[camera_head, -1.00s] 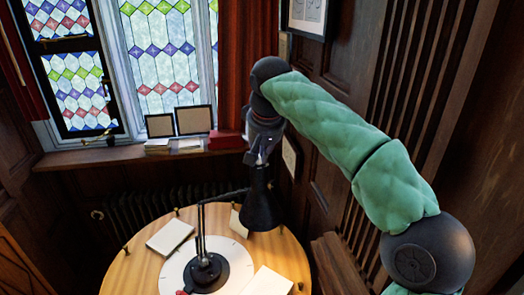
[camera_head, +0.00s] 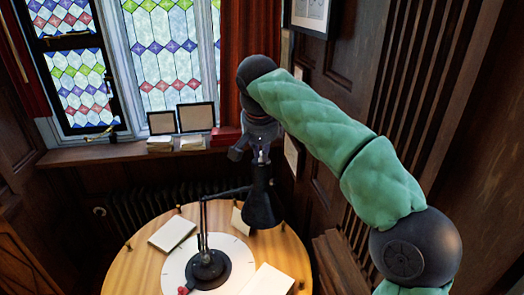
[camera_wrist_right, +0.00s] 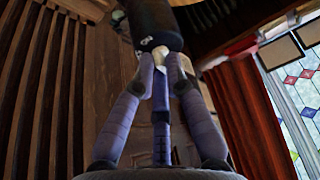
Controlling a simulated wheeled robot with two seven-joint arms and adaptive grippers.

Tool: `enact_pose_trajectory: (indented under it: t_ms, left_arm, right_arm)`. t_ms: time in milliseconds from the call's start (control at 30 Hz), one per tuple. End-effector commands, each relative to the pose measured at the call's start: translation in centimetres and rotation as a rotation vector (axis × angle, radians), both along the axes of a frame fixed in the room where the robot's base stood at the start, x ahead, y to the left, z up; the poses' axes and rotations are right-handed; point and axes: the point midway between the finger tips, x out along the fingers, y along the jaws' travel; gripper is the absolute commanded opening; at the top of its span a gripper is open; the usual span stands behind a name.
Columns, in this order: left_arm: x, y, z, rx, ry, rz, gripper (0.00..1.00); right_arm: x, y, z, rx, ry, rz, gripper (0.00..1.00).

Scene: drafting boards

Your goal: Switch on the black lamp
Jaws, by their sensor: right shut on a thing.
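The black lamp (camera_head: 208,268) stands on a round wooden table, its base on a white disc. Its thin arm rises and bends right to a cone-shaped black head (camera_head: 262,208) that hangs mouth down. My right gripper (camera_head: 261,160) is at the top of the lamp head and shut on it. In the right wrist view, the fingertips (camera_wrist_right: 161,68) close together right against the dark cylindrical lamp head (camera_wrist_right: 152,25). The exact part between the fingertips is hard to make out. No lit bulb or glow shows. My left gripper is not in view.
The round table (camera_head: 135,270) carries white papers or books (camera_head: 172,234) and several small pegs at its rim. Picture frames (camera_head: 196,117) stand on the window sill behind. A panelled wall and a wooden chair (camera_head: 340,265) are close on the right.

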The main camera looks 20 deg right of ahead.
Motion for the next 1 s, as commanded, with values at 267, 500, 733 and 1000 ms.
enact_pose_trajectory:
  t_ms: [267,500,733,1000]
  left_arm:
    - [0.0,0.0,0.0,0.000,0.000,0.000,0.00]
    - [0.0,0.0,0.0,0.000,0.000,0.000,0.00]
    - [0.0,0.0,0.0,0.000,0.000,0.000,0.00]
    - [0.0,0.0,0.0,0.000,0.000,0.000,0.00]
  right_arm:
    - [0.0,-0.1,0.0,0.000,-0.001,-0.001,0.39]
    - [0.0,0.0,0.1,0.000,-0.001,0.000,0.39]
    - [-0.8,0.5,2.4,0.001,-0.005,0.001,0.39]
    - [-2.6,1.6,7.5,0.001,-0.005,0.002,0.39]
